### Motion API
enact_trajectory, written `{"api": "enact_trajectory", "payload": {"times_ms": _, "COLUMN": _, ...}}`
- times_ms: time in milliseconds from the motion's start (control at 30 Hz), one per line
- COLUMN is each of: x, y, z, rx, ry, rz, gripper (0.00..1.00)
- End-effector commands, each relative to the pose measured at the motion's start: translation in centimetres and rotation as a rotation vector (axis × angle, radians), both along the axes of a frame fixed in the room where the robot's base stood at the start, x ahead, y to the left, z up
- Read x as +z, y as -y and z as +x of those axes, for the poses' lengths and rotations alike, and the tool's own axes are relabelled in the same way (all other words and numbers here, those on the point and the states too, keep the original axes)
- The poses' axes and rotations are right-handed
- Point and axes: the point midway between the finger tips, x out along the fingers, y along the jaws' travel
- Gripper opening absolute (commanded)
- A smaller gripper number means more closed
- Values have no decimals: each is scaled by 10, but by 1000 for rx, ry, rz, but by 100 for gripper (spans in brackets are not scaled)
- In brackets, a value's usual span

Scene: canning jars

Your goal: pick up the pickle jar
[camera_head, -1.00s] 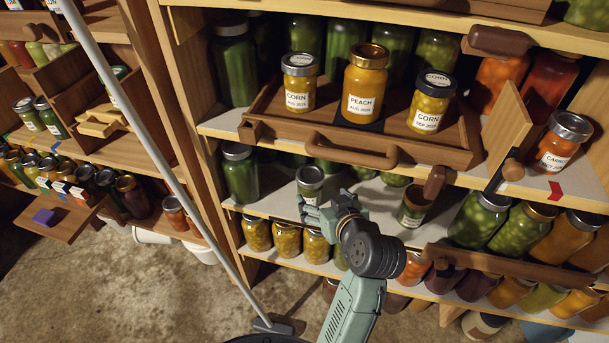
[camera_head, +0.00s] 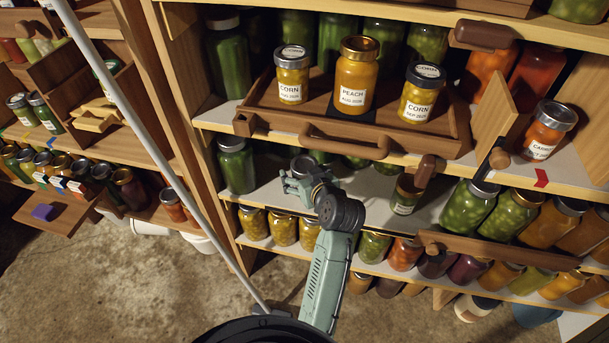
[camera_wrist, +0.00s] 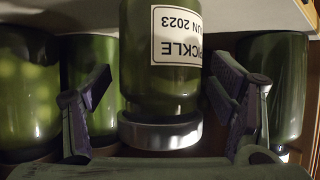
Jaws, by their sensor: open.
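The pickle jar (camera_wrist: 160,92) is green with a silver lid and a white label reading PICKLE and 2023. It appears upside down in the wrist view, between my two spread fingers. In the head view its lid (camera_head: 303,164) shows on the middle shelf, and my gripper hides most of its body. My gripper (camera_head: 299,183) is open in front of the jar, with one finger on either side. In the wrist view a gap shows on the left side; contact on the right is unclear.
Other green jars (camera_wrist: 271,85) stand close behind and beside the pickle jar. A wooden tray (camera_head: 262,124) with corn and peach jars (camera_head: 357,80) overhangs from above. A small jar (camera_head: 405,196) stands to the right. Yellow jars (camera_head: 284,230) line the shelf below.

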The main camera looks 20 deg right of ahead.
Motion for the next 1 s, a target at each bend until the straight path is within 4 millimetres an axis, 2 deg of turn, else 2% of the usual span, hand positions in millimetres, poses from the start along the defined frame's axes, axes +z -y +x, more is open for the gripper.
{"api": "enact_trajectory", "payload": {"times_ms": 67, "x": 0, "y": 0, "z": 0, "rx": 0, "ry": 0, "rz": 0, "gripper": 77}}
{"api": "enact_trajectory", "payload": {"times_ms": 167, "x": 0, "y": 0, "z": 0, "rx": 0, "ry": 0, "rz": 0, "gripper": 71}}
{"api": "enact_trajectory", "payload": {"times_ms": 1000, "x": 0, "y": 0, "z": -1, "rx": 0, "ry": 0, "rz": 1, "gripper": 15}}
